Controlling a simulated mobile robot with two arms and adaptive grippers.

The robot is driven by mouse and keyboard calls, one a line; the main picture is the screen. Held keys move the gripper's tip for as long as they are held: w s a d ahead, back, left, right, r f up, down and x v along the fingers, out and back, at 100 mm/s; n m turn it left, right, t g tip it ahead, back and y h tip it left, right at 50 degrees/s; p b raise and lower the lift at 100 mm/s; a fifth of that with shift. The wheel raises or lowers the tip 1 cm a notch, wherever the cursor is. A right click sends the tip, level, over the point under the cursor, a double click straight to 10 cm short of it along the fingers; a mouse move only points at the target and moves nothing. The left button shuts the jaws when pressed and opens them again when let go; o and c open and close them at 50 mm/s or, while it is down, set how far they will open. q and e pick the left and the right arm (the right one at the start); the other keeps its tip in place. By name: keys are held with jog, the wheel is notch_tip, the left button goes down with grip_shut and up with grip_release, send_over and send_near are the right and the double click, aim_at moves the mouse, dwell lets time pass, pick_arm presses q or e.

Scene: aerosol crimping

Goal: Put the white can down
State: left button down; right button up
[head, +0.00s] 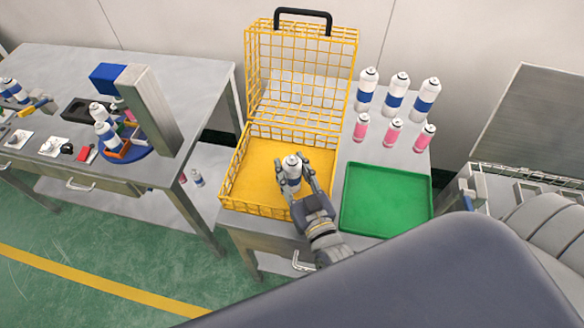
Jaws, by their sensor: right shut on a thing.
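A white can (293,172) with a blue band is upright between the fingers of my right gripper (292,183). The gripper is shut on it, over the front part of an open yellow wire basket (262,158). I cannot tell whether the can's base touches the basket floor, as the fingers hide its lower part. My left gripper is not in view.
Several white-and-blue cans (396,96) and pink cans (392,133) stand right of the basket. A green tray (386,200) lies empty in front of them. The basket's raised lid (300,75) stands behind. A left table (190,75) holds a crimping machine (145,100).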

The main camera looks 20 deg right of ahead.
jog(key=shift+s+f, duration=0.1)
jog(key=shift+f, duration=0.1)
jog(key=o, duration=0.9)
jog(key=shift+o, duration=1.1)
jog(key=shift+f, duration=0.2)
jog(key=shift+r, duration=0.4)
jog(key=s, duration=0.3)
jog(key=s+b, duration=0.1)
jog(key=s, duration=0.2)
jog(key=s+b, duration=0.1)
jog(key=s, duration=0.3)
jog(key=shift+r, duration=0.25)
jog(key=shift+s+r, duration=0.15)
jog(key=shift+s, duration=0.8)
